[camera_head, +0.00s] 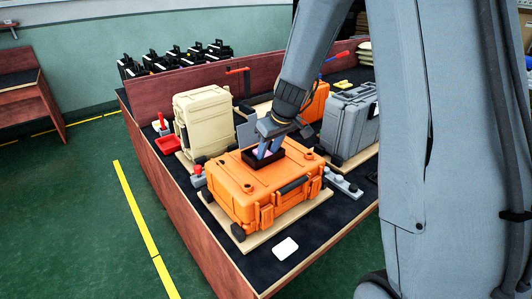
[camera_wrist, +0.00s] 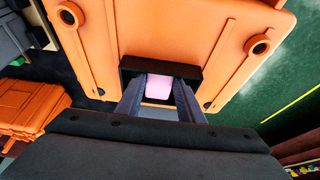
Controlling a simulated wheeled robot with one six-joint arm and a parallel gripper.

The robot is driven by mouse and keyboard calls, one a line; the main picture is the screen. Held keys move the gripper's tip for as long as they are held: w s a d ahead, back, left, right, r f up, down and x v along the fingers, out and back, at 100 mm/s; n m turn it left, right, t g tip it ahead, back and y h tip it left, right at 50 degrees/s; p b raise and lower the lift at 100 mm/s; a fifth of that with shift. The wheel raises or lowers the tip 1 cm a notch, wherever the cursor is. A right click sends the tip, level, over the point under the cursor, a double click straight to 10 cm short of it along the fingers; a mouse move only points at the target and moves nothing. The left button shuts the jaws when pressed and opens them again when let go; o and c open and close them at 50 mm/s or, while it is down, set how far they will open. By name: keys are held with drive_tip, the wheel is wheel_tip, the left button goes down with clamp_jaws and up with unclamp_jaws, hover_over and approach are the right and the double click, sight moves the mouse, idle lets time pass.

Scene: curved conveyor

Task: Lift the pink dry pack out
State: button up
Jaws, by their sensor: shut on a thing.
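The pink dry pack (camera_wrist: 158,87) is between my gripper's two fingers (camera_wrist: 158,98) in the wrist view. My gripper is shut on it, at a black-rimmed opening (camera_wrist: 190,71) in the top of the orange case (camera_wrist: 215,30). In the head view my gripper (camera_head: 268,150) points down into the dark opening on top of the orange case (camera_head: 245,185). A small bit of pink shows between the fingers there. The lower part of the pack is hidden by the rim and fingers.
The orange case stands on a wooden board (camera_head: 300,215) on the dark belt. A beige case (camera_head: 203,120) stands behind left, and a grey case (camera_head: 350,118) behind right. Reddish side walls edge the conveyor.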

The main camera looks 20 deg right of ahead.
wheel_tip(320, 180, up, 18)
drive_tip(key=b, duration=0.3)
wheel_tip(320, 180, up, 7)
drive_tip(key=p, duration=0.6)
hover_over(268, 155)
drive_tip(key=shift+s, duration=0.1)
idle(0.8)
drive_tip(key=shift+f, duration=0.1)
